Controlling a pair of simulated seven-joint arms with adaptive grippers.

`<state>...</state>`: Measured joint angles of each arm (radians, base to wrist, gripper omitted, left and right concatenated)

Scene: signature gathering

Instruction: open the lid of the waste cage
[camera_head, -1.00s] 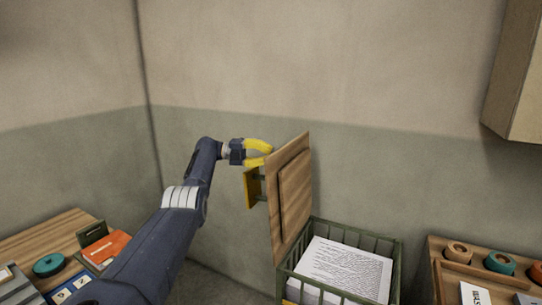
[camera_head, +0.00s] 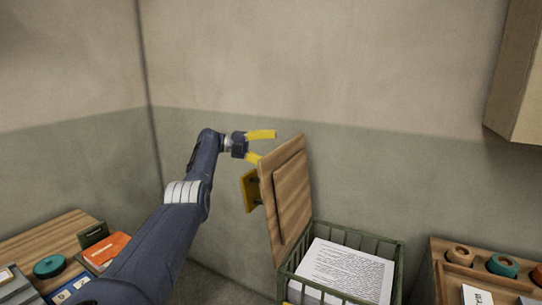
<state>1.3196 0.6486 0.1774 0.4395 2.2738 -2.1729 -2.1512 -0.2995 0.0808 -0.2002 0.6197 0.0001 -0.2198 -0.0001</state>
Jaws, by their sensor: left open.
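The waste cage (camera_head: 372,239) is a green slatted bin at the lower middle right. Printed paper (camera_head: 345,272) lies inside it. Its wooden lid (camera_head: 294,190) stands raised, nearly upright, at the left side of the cage opening. A yellow handle (camera_head: 250,191) sticks out from the lid's left face. My left gripper (camera_head: 262,146) has yellow fingers spread open and empty, just above and left of the lid's top edge and above the handle. Whether the lower finger touches the lid I cannot tell. My right gripper is not in view.
A wooden desk (camera_head: 45,237) at the left holds a teal roll (camera_head: 49,266) and an orange book (camera_head: 107,250). A wooden tray (camera_head: 440,252) with rolls stands right of the cage. A wall cabinet (camera_head: 519,90) hangs upper right.

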